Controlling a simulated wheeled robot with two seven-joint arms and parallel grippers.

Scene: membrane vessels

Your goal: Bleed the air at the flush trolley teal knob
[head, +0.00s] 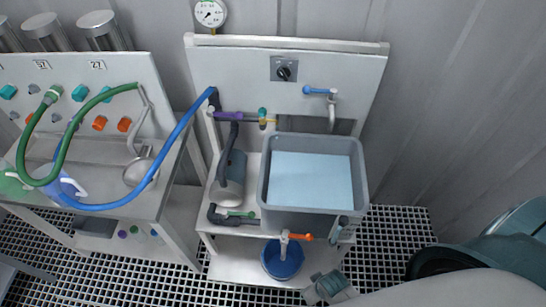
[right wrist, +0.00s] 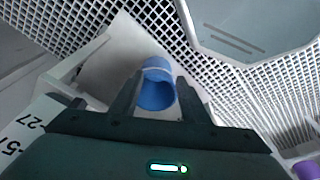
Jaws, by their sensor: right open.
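The flush trolley (head: 289,47) stands in the middle of the head view, with a white back panel. A small teal knob (head: 262,112) sits upright on the pipe at the left rear of the grey tank, beside a purple lever (head: 228,114). My right gripper (head: 328,288) is low at the front of the trolley, well apart from the teal knob. In the right wrist view my right gripper (right wrist: 157,105) is open, its fingers apart with nothing between them; a blue bucket shows beyond. I cannot make out the teal knob there. My left gripper is out of view.
The grey tank (head: 361,185) holds pale liquid. Below its front are an orange lever (head: 301,237) and the blue bucket (head: 283,268). A blue hose (head: 181,125) runs to the left bench (head: 172,165). A gauge (head: 210,13) stands above the panel.

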